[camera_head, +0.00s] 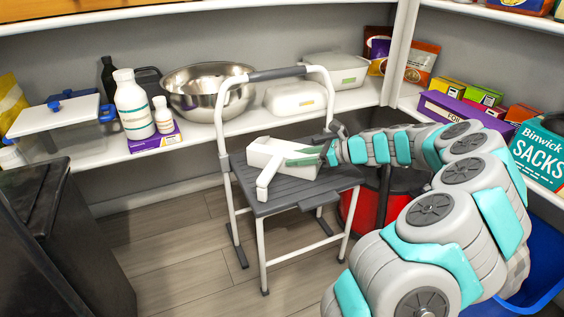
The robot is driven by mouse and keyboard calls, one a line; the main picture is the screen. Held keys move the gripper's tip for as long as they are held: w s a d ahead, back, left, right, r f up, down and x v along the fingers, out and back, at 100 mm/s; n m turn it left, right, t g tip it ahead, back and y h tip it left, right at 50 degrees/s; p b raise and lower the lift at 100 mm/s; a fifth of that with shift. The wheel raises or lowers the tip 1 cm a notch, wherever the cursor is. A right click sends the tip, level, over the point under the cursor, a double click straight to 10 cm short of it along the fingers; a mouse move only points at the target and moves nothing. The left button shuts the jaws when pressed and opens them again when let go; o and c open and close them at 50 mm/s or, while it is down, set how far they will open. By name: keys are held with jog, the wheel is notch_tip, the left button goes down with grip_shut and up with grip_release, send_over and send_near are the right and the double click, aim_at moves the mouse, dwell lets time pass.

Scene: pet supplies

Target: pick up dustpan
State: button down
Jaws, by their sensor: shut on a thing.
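The dustpan (279,157) is the white piece at the step stool, with a green patch on its right side and a narrow white part reaching down and to the left. My gripper (325,153) comes in from the right and is shut on the dustpan's right side. The fingertips are small and partly hidden against it. The dustpan is over the grey seat of the step stool (322,187). I cannot tell whether it rests on the seat or is just above it.
The stool's white frame and hoop handle (275,73) stand around the dustpan. Behind are a shelf with a steel bowl (207,95) and white bottles (133,107). A red bin (368,208) is behind my arm. A black cabinet (60,240) is left; floor between is clear.

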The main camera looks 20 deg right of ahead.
jog(key=shift+r, duration=0.2)
jog(key=shift+r+p, duration=0.65)
jog(key=shift+p, duration=0.4)
jog(key=shift+s, duration=0.1)
